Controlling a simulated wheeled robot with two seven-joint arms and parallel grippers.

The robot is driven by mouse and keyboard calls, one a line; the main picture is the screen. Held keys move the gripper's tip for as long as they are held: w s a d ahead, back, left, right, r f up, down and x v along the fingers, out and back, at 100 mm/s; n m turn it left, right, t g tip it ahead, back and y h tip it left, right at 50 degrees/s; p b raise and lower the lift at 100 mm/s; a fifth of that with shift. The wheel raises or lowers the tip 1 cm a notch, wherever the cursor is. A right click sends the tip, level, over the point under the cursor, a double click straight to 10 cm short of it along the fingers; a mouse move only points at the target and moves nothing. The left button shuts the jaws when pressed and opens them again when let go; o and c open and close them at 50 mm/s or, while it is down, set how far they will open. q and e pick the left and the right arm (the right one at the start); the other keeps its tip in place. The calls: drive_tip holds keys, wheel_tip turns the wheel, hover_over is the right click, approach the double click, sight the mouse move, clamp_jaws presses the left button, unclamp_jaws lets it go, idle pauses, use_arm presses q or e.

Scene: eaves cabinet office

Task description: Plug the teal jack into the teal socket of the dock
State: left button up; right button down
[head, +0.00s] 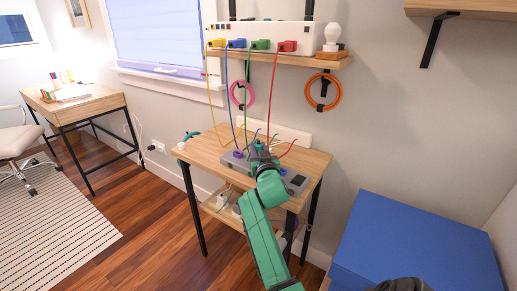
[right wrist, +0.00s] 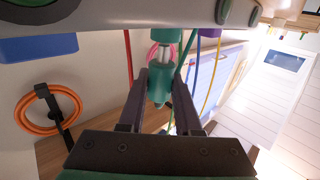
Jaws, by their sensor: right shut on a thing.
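The dock (head: 232,160) is a grey box on the small wooden table. My right gripper (head: 261,152) is over the dock and hides part of it. In the right wrist view my right gripper (right wrist: 160,98) is shut on the teal jack (right wrist: 158,84), one dark finger on each side. The jack's pale tip points at the teal socket (right wrist: 168,34) on the grey dock body. The tip and socket look lined up and very close; I cannot tell how far the tip is in.
A shelf (head: 285,60) above holds a white box with yellow, blue, green and red plugs, whose cables hang close around my right gripper. A purple socket (right wrist: 210,32) is beside the teal one. An orange cable coil (head: 323,92) hangs on the wall. A blue box (head: 410,240) stands right.

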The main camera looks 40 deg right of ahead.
use_arm(q)
drive_tip(key=shift+r, duration=0.1)
idle(0.4)
drive_tip(key=shift+f+b, duration=0.3)
drive_tip(key=shift+f, duration=0.1)
drive_tip(key=shift+r+p, duration=0.5)
drive_tip(key=shift+p, duration=0.05)
idle(2.3)
drive_tip(key=shift+r+p, duration=0.45)
drive_tip(key=shift+r, duration=0.15)
idle(2.0)
drive_tip(key=shift+r+p, duration=0.45)
drive_tip(key=shift+p, duration=0.1)
